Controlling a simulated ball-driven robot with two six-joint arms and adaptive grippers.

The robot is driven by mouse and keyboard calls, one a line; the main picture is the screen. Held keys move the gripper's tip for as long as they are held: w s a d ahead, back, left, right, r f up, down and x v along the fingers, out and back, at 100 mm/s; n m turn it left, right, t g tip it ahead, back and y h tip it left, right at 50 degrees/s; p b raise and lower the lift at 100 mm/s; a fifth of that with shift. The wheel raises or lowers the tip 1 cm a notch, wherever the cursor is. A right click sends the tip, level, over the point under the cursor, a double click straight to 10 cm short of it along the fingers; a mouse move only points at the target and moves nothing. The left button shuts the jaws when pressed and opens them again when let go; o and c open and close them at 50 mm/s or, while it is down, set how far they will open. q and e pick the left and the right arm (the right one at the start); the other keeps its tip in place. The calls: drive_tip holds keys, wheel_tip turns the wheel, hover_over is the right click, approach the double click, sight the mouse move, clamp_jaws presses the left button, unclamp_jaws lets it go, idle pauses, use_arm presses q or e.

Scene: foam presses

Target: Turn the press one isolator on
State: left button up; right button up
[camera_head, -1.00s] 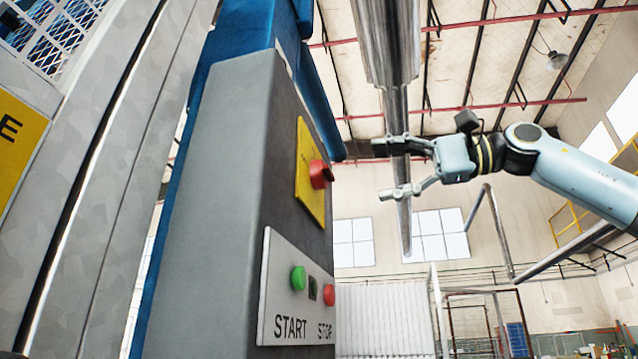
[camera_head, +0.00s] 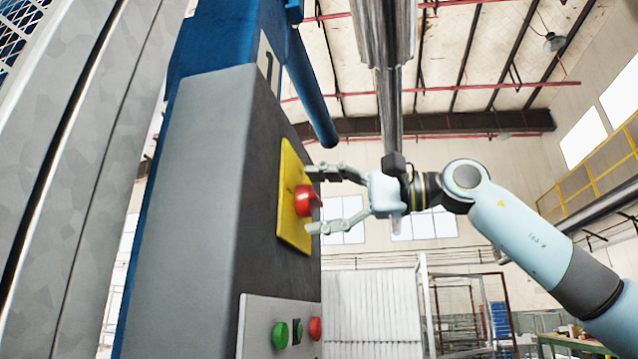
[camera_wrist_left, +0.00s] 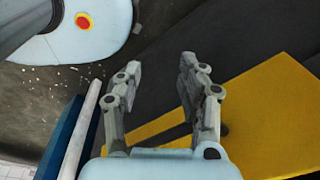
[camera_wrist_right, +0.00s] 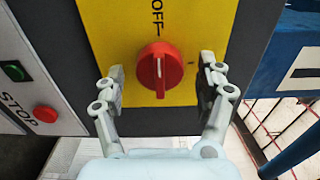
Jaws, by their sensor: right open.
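The isolator is a red rotary knob (camera_head: 307,200) on a yellow plate (camera_head: 290,215), on the dark face of the grey press cabinet (camera_head: 195,190). My right gripper (camera_head: 310,200) is open, its fingers one above and one below the knob in the head view. In the right wrist view the knob (camera_wrist_right: 160,68) sits between and just beyond the open fingertips, with its pointer ridge roughly in line with the word OFF. I cannot tell whether a finger touches it. My left gripper (camera_wrist_left: 158,78) shows only in the left wrist view, open and empty.
Below the isolator is a panel with a green button (camera_head: 280,335) and a red button (camera_head: 315,328); STOP reads in the right wrist view. A blue press frame (camera_head: 225,45) stands behind the cabinet. Free room lies right of the cabinet.

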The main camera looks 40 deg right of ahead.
drive_tip(key=shift+w+a, duration=0.1)
drive_tip(key=shift+w, duration=0.05)
drive_tip(key=c, duration=1.2)
drive_tip(key=shift+o, duration=0.2)
